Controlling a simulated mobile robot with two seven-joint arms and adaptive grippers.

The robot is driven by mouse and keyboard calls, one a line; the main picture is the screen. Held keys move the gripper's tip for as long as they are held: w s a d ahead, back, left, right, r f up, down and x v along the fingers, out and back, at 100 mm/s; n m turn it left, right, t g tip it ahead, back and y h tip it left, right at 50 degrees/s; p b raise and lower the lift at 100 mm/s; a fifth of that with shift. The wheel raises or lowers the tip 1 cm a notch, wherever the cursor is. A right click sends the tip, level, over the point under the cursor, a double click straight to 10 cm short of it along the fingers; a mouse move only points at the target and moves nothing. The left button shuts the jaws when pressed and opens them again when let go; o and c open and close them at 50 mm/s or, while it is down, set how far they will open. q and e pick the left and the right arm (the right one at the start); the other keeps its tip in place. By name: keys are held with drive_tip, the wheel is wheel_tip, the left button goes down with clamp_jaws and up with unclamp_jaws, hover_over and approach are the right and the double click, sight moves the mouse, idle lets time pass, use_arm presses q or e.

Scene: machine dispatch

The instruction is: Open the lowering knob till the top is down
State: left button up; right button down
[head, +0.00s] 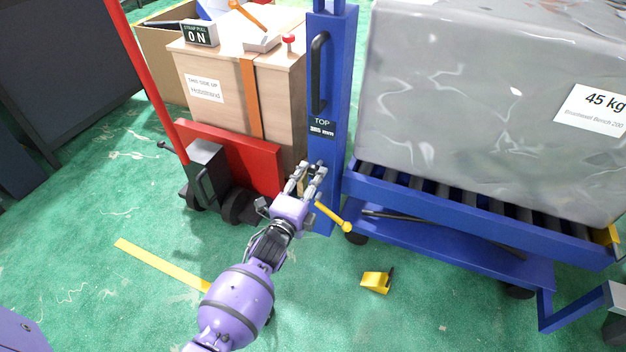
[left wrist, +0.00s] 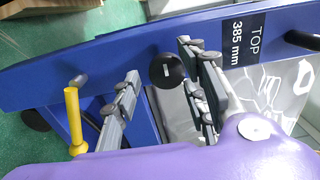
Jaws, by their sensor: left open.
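The lowering knob (left wrist: 166,70), a round black disc with a pale mark, is on the blue upright of the lift table (head: 327,75). It is hidden behind my gripper in the head view. My left gripper (head: 309,170) is open in front of the upright's lower part. In the left wrist view its fingers (left wrist: 160,66) stand on either side of the knob, and I see no clear contact. The table's top (head: 480,210) bears a grey wrapped load (head: 480,90) marked 45 kg. A sign (head: 322,127) reads TOP 385 mm. My right gripper is out of view.
A yellow lever (head: 334,217) sticks out beside my gripper; it also shows in the left wrist view (left wrist: 73,115). A red pallet truck (head: 245,160) with a wooden crate (head: 215,65) stands left. A yellow chock (head: 376,282) lies on the green floor.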

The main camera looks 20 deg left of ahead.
use_arm(q)
drive_tip(key=shift+w, duration=0.65)
drive_tip(key=shift+s, duration=0.1)
drive_tip(key=c, duration=1)
drive_tip(key=shift+f, duration=0.1)
